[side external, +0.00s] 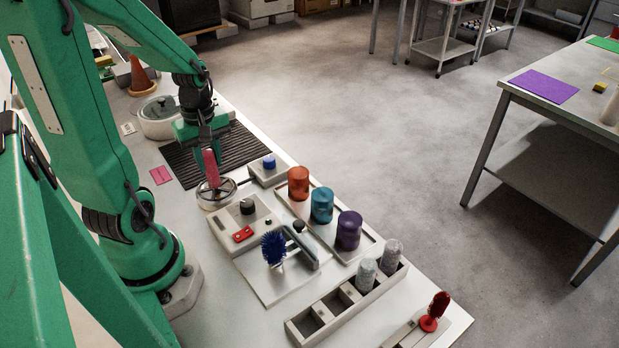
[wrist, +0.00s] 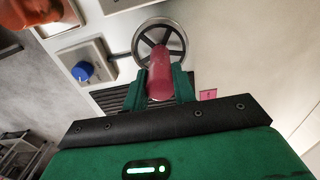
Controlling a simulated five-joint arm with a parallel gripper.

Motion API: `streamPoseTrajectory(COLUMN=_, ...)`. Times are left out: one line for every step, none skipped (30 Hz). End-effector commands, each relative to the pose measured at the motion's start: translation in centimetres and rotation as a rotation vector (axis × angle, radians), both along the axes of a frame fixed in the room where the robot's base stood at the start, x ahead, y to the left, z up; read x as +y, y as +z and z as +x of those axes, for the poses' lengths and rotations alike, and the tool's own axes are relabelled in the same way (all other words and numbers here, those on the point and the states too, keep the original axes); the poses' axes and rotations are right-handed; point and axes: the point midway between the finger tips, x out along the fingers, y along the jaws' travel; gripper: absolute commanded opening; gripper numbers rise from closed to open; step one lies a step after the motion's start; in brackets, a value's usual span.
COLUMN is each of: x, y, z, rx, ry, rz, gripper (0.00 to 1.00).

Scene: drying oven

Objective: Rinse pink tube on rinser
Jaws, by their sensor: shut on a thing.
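The pink tube (side external: 210,167) is held by my gripper (side external: 207,155), its jaws closed on the tube's sides. The tube hangs over the round spoked rinser (side external: 217,194), a metal ring with a dark cross. Whether the tube touches the rinser cannot be told. In the wrist view the pink tube (wrist: 160,80) sits between the two green fingers of my gripper (wrist: 163,90), and its far end overlaps the rinser ring (wrist: 178,33).
A blue-knobbed box (side external: 268,167) stands right of the rinser. A tray holds orange (side external: 298,182), teal (side external: 321,205) and purple (side external: 348,230) containers. A control box (side external: 247,222), blue brush (side external: 273,247) and compartment rack (side external: 330,318) stand in front. A ribbed black mat (side external: 180,160) lies behind.

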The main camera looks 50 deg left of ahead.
Motion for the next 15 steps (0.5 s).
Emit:
streamPoseTrajectory(x=-0.03, y=-0.2, z=-0.03, rx=0.001, ry=0.0, rz=-0.001, gripper=0.02)
streamPoseTrajectory(x=-0.03, y=-0.3, z=-0.03, rx=0.001, ry=0.0, rz=-0.001, gripper=0.02)
streamPoseTrajectory(x=-0.02, y=-0.42, z=-0.03, rx=0.001, ry=0.0, rz=0.0, gripper=0.02)
streamPoseTrajectory(x=-0.02, y=-0.5, z=-0.03, rx=0.0, ry=0.0, rz=0.0, gripper=0.02)
streamPoseTrajectory(x=-0.02, y=-0.57, z=-0.03, rx=0.0, ry=0.0, rz=0.0, gripper=0.02)
streamPoseTrajectory(x=-0.03, y=-0.64, z=-0.03, rx=0.001, ry=0.0, rz=0.0, gripper=0.02)
streamPoseTrajectory(x=-0.03, y=-0.68, z=-0.03, rx=0.001, ry=0.0, rz=0.0, gripper=0.02)
streamPoseTrajectory(x=-0.03, y=-0.71, z=-0.03, rx=0.001, ry=0.0, rz=0.0, gripper=0.02)
streamPoseTrajectory(x=-0.03, y=-0.73, z=-0.03, rx=0.0, ry=0.0, rz=0.0, gripper=0.02)
streamPoseTrajectory(x=-0.03, y=-0.73, z=-0.03, rx=0.0, ry=0.0, rz=0.0, gripper=0.02)
streamPoseTrajectory(x=-0.02, y=-0.73, z=-0.03, rx=0.0, ry=0.0, rz=0.0, gripper=0.02)
streamPoseTrajectory(x=-0.02, y=-0.73, z=-0.03, rx=0.0, ry=0.0, rz=0.0, gripper=0.02)
streamPoseTrajectory(x=-0.02, y=-0.73, z=-0.02, rx=0.0, ry=0.0, rz=0.0, gripper=0.02)
streamPoseTrajectory(x=-0.02, y=-0.72, z=-0.02, rx=0.0, ry=0.0, rz=0.0, gripper=0.02)
streamPoseTrajectory(x=-0.02, y=-0.72, z=-0.02, rx=0.0, ry=0.0, rz=0.0, gripper=0.02)
